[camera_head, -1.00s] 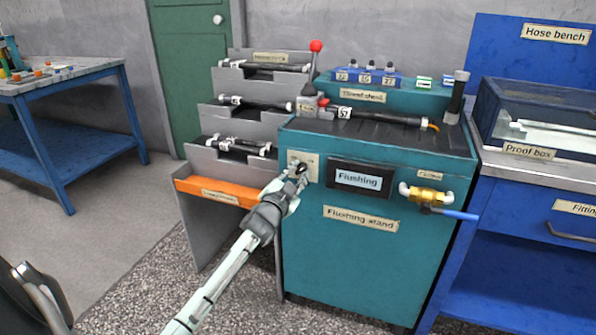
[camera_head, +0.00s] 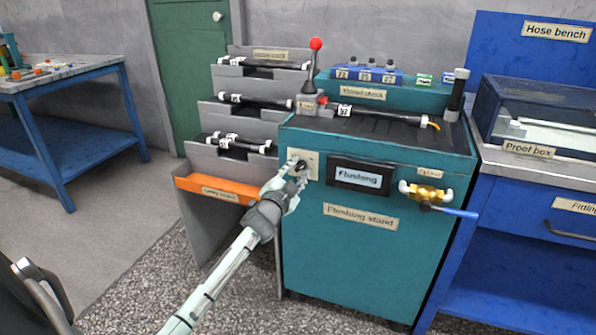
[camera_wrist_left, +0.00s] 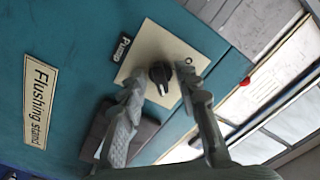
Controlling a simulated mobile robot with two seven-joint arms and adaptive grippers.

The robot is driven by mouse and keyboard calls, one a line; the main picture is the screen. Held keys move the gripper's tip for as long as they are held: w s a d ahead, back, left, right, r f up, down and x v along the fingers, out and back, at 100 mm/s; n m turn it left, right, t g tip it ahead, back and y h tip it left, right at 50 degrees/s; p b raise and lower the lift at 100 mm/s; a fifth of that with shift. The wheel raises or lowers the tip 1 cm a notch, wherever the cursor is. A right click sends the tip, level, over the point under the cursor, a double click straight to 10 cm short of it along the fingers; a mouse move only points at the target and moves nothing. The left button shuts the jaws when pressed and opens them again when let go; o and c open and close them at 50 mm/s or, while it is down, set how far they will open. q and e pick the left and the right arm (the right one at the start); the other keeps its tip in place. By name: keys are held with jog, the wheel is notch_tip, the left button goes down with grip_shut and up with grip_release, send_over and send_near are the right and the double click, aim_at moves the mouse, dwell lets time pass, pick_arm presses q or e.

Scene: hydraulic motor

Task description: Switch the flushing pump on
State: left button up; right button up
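The teal flushing stand (camera_head: 375,255) has a cream switch plate (camera_head: 312,160) at its upper left front. In the left wrist view, the plate (camera_wrist_left: 150,52) carries a "Pump" label (camera_wrist_left: 122,48) and a black rotary knob (camera_wrist_left: 160,73). My left gripper (camera_head: 298,168) is at the plate. In the left wrist view, its fingers (camera_wrist_left: 160,82) are apart, one on each side of the knob. I cannot tell whether they touch it. The stand's display (camera_head: 360,177) reads "Flushing". My right gripper is not in view.
A brass valve with a blue lever (camera_head: 448,212) sticks out at the stand's right front. A red-knobbed lever (camera_head: 315,45) and a black hose (camera_head: 385,115) are on top. A grey rack with an orange bin (camera_head: 215,190) stands left.

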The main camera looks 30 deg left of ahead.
pick_arm(q)
jog(key=shift+s, duration=0.3)
jog(key=v, duration=1.1)
jog(key=shift+s+d, duration=0.2)
jog(key=shift+s, duration=0.05)
